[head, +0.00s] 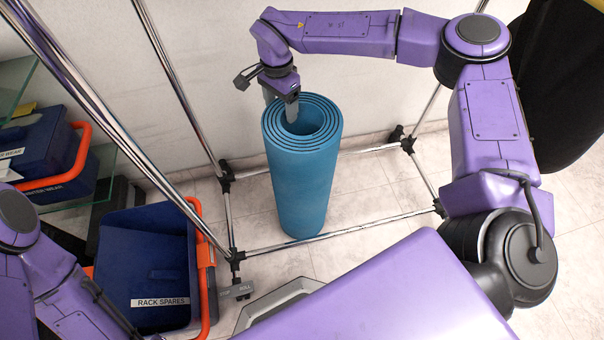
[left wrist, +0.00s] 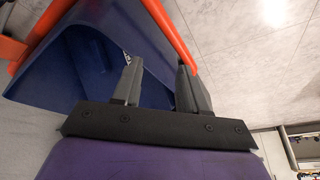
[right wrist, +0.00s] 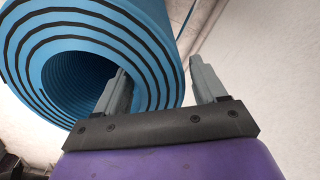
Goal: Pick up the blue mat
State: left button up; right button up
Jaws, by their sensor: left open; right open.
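The blue mat (head: 303,190) is rolled up and stands upright on the tiled floor, inside the base of a chrome frame. My right gripper (head: 280,105) is at the top of the roll, on its far left side. In the right wrist view, the open fingers (right wrist: 160,88) straddle the wall of the rolled mat (right wrist: 150,45): one finger is at the hollow centre, the other is outside. Whether they touch the mat I cannot tell. My left gripper shows in the left wrist view (left wrist: 157,85), open, in front of a blue bin with an orange handle.
A blue bin labelled "RACK SPARES" (head: 150,265) stands on the floor at the left. Another blue bin (head: 45,150) is behind it on a glass shelf. Chrome tubes (head: 340,232) surround the mat. A black cloth (head: 560,80) hangs at the right.

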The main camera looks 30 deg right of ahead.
notch_tip(320, 180, down, 3)
jog(key=shift+d+f, duration=0.1)
grip_shut()
jog(key=shift+r, duration=0.2)
